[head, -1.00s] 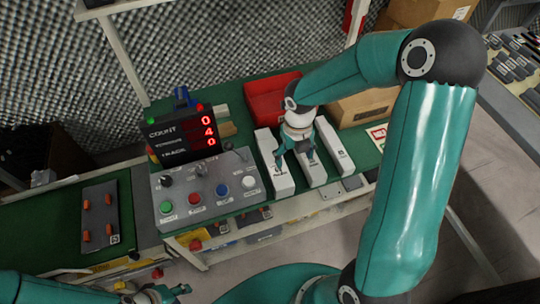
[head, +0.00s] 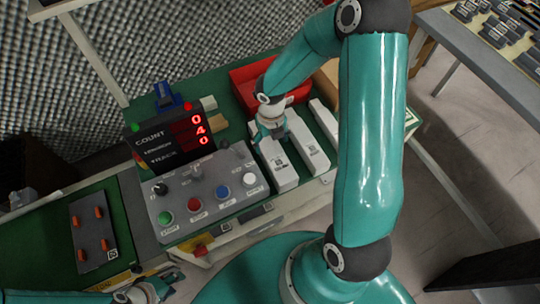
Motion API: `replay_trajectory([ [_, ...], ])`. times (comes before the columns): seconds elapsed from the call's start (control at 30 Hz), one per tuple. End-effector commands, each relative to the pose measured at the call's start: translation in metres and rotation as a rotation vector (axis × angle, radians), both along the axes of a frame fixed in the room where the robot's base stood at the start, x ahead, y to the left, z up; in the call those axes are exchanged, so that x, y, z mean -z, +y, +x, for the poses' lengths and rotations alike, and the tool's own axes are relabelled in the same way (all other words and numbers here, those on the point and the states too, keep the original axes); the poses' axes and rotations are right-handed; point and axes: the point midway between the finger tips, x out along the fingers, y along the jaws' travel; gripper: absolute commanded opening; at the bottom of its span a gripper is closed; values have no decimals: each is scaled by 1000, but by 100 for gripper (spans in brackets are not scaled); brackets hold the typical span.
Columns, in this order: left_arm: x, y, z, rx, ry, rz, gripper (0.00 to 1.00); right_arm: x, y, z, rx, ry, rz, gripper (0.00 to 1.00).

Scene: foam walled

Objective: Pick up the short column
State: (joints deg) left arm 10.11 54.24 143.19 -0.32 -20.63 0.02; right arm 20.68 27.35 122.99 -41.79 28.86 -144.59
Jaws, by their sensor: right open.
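Several white columns lie side by side on the green bench: a left one (head: 280,174), a middle one (head: 309,150) and a right one (head: 325,119). I cannot tell for sure which is the short column. My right gripper (head: 275,137) is open, pointing down over the upper part of the left column. It hides that column's far end, and I cannot tell whether it touches it. My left gripper (head: 168,279) is at the bottom edge, away from the columns, only partly in view; its jaws are unclear.
A control box (head: 206,190) with coloured buttons and a red-digit display (head: 173,140) stand just left of the columns. A red bin (head: 262,80) is behind them, with a cardboard box (head: 328,78) beside it. A dark plate with orange pegs (head: 92,228) lies at the left.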

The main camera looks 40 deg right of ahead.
Motion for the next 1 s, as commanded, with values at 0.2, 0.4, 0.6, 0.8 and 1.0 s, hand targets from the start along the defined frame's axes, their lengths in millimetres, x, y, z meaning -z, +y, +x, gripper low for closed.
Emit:
replay_trajectory([
  [0.2, 11, 0, 0, 0, 0, 0, 40, 33, -1, -1, 4, 1, 1, 80],
  [0.4, 14, 0, 0, 0, 0, 0, 40, 43, -2, -1, 5, 0, 1, 80],
  [0.6, 22, 0, 0, 0, 0, 0, 40, 72, -6, 1, 4, 3, 2, 80],
  [0.8, 28, 0, 0, 0, 0, 0, 40, 88, -6, 2, 4, 0, 1, 80],
  [1.0, 27, 0, 0, 0, 0, 0, 40, 88, -6, 2, 5, -1, 1, 80],
])
